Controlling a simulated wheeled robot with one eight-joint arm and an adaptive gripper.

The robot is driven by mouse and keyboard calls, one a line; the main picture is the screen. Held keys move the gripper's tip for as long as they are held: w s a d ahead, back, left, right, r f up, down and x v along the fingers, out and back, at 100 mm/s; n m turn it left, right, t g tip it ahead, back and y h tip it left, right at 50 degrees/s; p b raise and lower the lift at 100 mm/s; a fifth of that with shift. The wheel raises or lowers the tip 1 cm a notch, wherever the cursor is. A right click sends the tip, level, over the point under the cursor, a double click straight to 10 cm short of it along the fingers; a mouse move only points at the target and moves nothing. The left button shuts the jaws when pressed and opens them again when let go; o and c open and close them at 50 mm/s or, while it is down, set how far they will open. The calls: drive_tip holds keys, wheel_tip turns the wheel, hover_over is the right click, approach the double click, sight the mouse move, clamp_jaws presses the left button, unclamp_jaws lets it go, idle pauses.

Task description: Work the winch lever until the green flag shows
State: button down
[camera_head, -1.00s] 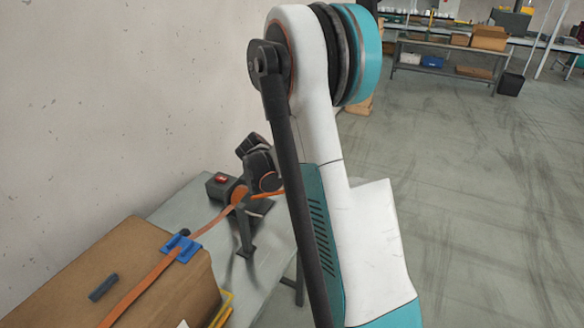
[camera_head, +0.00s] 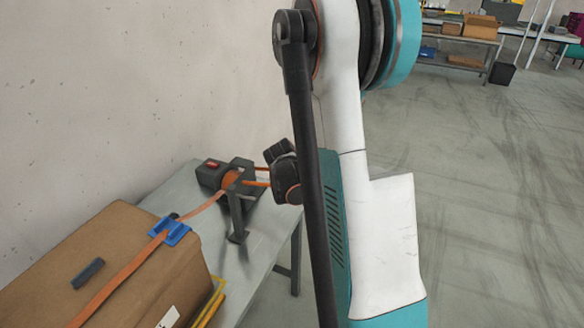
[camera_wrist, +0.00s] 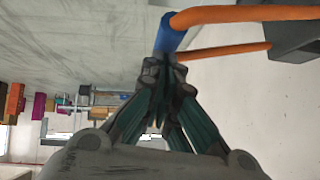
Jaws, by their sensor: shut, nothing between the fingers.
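The dark winch (camera_head: 240,172) stands on the grey table, with the orange strap wound at its drum. A red marker (camera_head: 212,164) shows on its top; I see no green. The winch lever has two orange arms (camera_head: 258,183) pointing right; in the wrist view an arm (camera_wrist: 230,15) ends at a blue grip (camera_wrist: 170,36). My gripper (camera_wrist: 167,68) is shut and empty, its fingertips close by the blue grip; I cannot tell whether they touch. In the head view my wrist and arm hide the fingers and the lever's end. The winch body shows partly in the wrist view (camera_wrist: 293,40).
A cardboard box (camera_head: 130,255) lies at the front left, the orange strap (camera_head: 125,272) over it through a blue corner piece (camera_head: 172,231). A wall stands behind the table (camera_head: 262,235). Open floor lies to the right; workbenches (camera_head: 460,45) are far back.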

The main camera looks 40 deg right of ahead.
drive_tip(key=f+b, duration=0.1)
drive_tip(key=f, duration=0.1)
drive_tip(key=s+f+b, duration=0.1)
drive_tip(key=f+b, duration=0.1)
drive_tip(key=f, duration=0.1)
drive_tip(key=shift+s+d+f+b, duration=0.25)
drive_tip(key=shift+s+f+b, duration=0.05)
drive_tip(key=shift+s+b, duration=0.1)
drive_tip(key=s+a+r+p, duration=0.5)
drive_tip(key=s+r, duration=0.1)
drive_tip(key=r, duration=0.4)
drive_tip(key=shift+r+p, duration=0.4)
idle(1.4)
